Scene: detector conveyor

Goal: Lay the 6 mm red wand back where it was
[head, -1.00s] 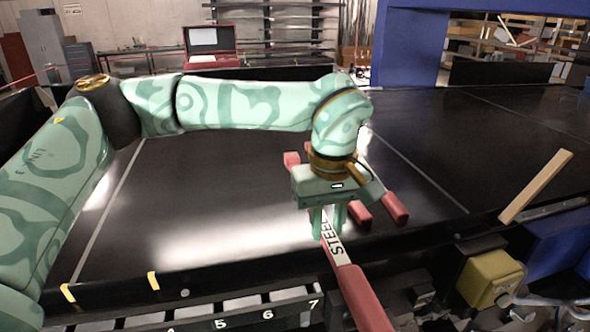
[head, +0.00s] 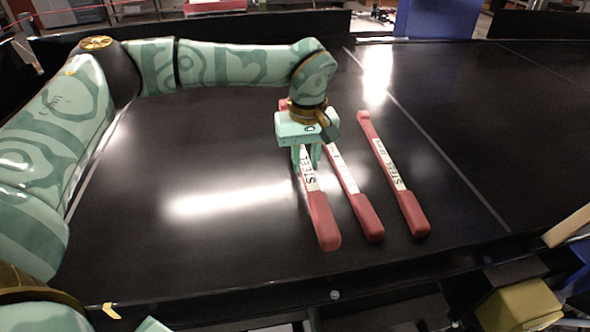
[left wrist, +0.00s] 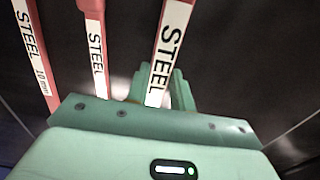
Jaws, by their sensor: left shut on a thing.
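My left gripper (head: 307,165) is shut on a red wand (head: 322,218) with a white STEEL label; its size marking is not readable. The held wand also shows between the fingers in the left wrist view (left wrist: 172,45). It is the leftmost of three in the head view, roughly level and low over the black belt; I cannot tell whether it touches. A middle red wand (head: 367,216) lies close to its right. A third wand (head: 411,213) lies farther right; its label in the left wrist view (left wrist: 32,50) reads STEEL 10 mm. My right gripper is not in view.
The black conveyor belt (head: 200,150) is bare to the left of the wands. A dark rail (head: 400,275) runs along its near edge. A yellow block (head: 520,305) and a wooden bar (head: 567,226) are at the lower right.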

